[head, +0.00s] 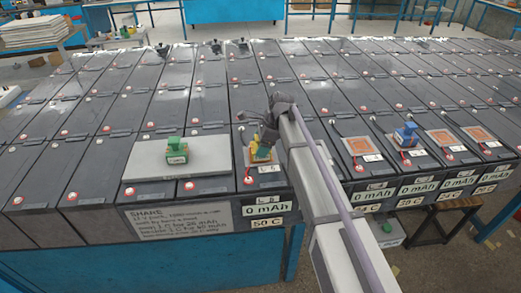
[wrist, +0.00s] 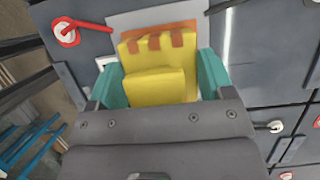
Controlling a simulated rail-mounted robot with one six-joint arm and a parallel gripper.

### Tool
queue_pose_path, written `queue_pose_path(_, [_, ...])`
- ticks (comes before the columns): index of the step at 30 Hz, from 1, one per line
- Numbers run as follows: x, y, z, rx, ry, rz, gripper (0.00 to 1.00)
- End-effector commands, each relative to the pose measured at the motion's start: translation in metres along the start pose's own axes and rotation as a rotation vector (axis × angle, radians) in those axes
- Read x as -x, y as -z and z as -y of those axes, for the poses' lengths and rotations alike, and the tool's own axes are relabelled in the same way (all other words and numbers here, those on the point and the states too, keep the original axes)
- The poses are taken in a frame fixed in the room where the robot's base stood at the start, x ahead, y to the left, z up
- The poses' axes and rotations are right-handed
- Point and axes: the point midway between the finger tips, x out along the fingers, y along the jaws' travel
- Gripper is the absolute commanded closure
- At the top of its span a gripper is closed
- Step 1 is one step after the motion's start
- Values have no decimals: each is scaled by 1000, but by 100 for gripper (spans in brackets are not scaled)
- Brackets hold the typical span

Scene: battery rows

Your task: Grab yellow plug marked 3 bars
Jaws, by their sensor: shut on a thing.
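The yellow plug (wrist: 155,78) sits between the two teal fingers of my gripper (wrist: 162,85) in the wrist view. Several orange-brown marks show along its top edge. My gripper is shut on it. An orange pad (wrist: 160,30) on a grey plate shows just beyond the plug; I cannot tell whether the plug touches it. In the head view, my gripper (head: 261,150) is low over the front row of batteries, and the plug (head: 260,158) is partly hidden by it.
A green plug (head: 176,151) stands on a grey plate (head: 150,167) to the left. A blue plug (head: 406,135) stands on an orange pad to the right. Other orange pads (head: 361,146) there are bare. Rows of dark batteries fill the table. A stool (head: 445,215) stands below the front edge.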

Motion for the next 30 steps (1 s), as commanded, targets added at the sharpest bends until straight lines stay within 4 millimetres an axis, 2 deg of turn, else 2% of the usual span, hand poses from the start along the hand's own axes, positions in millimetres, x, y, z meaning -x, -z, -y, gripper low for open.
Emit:
queue_pose_path(4, [0, 0, 0, 0, 1, 0, 56])
queue_pose_path(11, [2, -1, 0, 0, 1, 0, 56])
queue_pose_path(14, [13, -5, 0, 0, 1, 0, 56])
queue_pose_path(24, [87, -36, 0, 0, 0, 0, 56])
queue_pose_path(27, [96, -40, 0, 0, 0, 0, 56])
queue_pose_path(30, [95, -39, 0, 0, 0, 0, 56])
